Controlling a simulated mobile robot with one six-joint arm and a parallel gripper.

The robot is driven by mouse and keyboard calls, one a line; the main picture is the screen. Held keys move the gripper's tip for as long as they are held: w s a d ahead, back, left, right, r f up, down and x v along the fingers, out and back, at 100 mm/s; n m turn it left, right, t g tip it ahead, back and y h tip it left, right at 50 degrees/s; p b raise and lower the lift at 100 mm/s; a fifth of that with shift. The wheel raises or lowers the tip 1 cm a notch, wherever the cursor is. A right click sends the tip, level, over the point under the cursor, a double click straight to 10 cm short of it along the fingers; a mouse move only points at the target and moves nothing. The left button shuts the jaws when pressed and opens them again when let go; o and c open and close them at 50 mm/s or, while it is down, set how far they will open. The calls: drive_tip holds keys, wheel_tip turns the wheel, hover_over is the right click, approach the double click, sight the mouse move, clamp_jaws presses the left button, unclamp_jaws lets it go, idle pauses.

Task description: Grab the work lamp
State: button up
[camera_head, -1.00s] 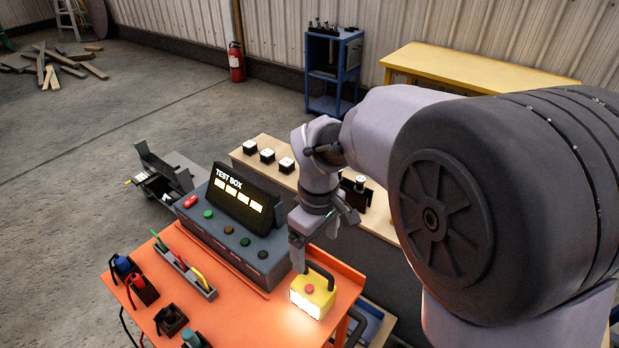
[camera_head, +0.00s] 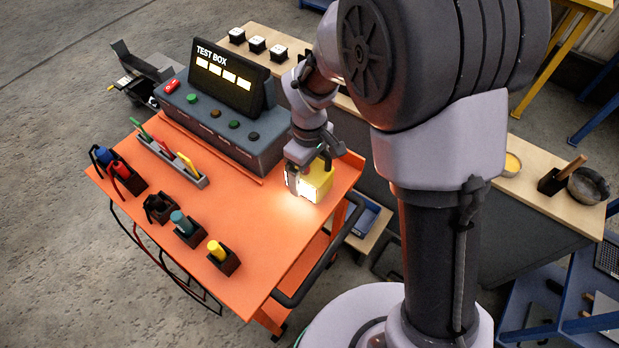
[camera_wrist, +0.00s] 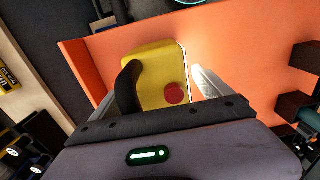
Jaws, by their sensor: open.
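The work lamp (camera_head: 319,184) is a yellow box with a bright lit face. It stands on the orange cart top near its right edge. In the wrist view the lamp (camera_wrist: 158,68) shows a red button and a black handle on its left side. My gripper (camera_head: 306,172) is low at the lamp, pointing down and covering part of it. In the wrist view my gripper (camera_wrist: 160,92) is open, with a pale finger beside the lit face. The other finger is mostly hidden near the handle. I cannot tell whether either finger touches the lamp.
The test box (camera_head: 226,100) stands on the cart close behind and left of the lamp. A tray of coloured pens (camera_head: 172,160) and several holders with tools (camera_head: 186,228) occupy the cart's left and front. The orange cart top (camera_head: 262,225) is bare in front of the lamp.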

drive_tip(key=shift+r, duration=0.15)
drive_tip(key=shift+c, duration=1.3)
clamp_jaws()
